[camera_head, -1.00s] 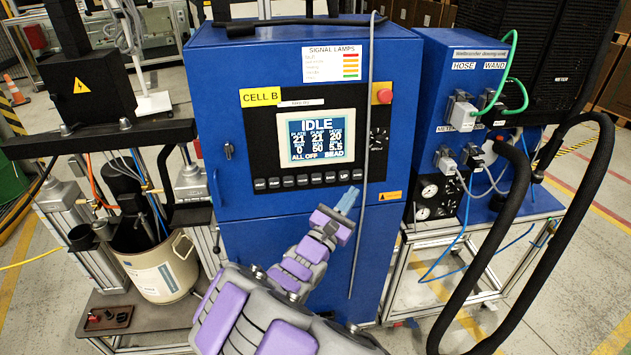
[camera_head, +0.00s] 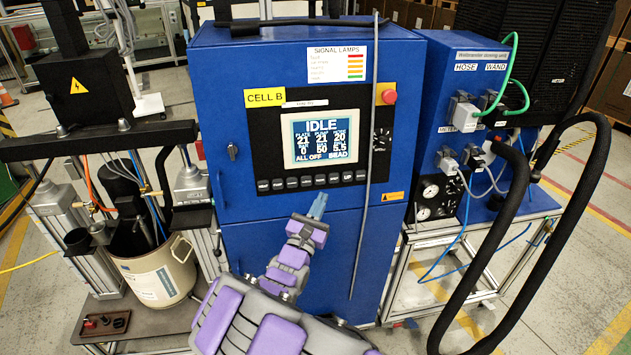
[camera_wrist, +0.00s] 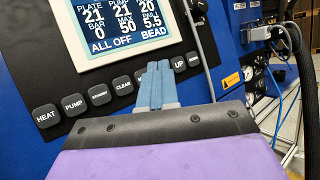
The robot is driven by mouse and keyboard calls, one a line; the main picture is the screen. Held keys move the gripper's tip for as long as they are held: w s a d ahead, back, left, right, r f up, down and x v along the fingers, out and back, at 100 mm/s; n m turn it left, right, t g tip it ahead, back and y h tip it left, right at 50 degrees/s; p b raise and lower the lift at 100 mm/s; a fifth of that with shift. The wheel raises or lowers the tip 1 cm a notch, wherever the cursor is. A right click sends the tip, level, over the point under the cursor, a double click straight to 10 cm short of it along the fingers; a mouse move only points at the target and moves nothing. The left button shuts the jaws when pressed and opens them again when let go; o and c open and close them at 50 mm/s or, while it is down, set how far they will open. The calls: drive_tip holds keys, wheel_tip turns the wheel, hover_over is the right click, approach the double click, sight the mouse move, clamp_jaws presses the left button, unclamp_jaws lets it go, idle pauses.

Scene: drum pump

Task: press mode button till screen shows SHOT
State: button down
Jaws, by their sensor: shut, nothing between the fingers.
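The screen (camera_head: 321,139) on the blue cabinet reads IDLE at the top, with ALL OFF and BEAD at the bottom. In the wrist view the screen (camera_wrist: 118,30) shows only its lower part, with BEAD at bottom right. A row of dark buttons (camera_head: 305,181) runs below it. In the wrist view I read HEAT (camera_wrist: 46,116), PUMP (camera_wrist: 74,104), STANDBY, CLEAR (camera_wrist: 123,84) and UP (camera_wrist: 179,63). My gripper (camera_head: 318,200) is shut and empty, its blue fingertips just below the row.
A red stop button (camera_head: 388,97) and a black dial (camera_head: 381,139) are right of the screen. A grey rod (camera_head: 364,160) stands upright before the cabinet, right of my gripper. A hose and wand unit (camera_head: 475,110) is at right, a bucket (camera_head: 160,272) at left.

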sight(320, 180)
drive_tip(key=w+f, duration=0.1)
drive_tip(key=w, duration=0.5)
drive_tip(key=shift+w+p, duration=0.3)
drive_tip(key=shift+w, duration=0.1)
drive_tip(key=shift+a, duration=0.15)
drive_tip(key=shift+a, duration=0.35)
drive_tip(key=shift+d, duration=0.35)
drive_tip(key=shift+a, duration=0.25)
idle(0.3)
drive_tip(key=shift+w+d, duration=0.1)
drive_tip(key=shift+w, duration=0.05)
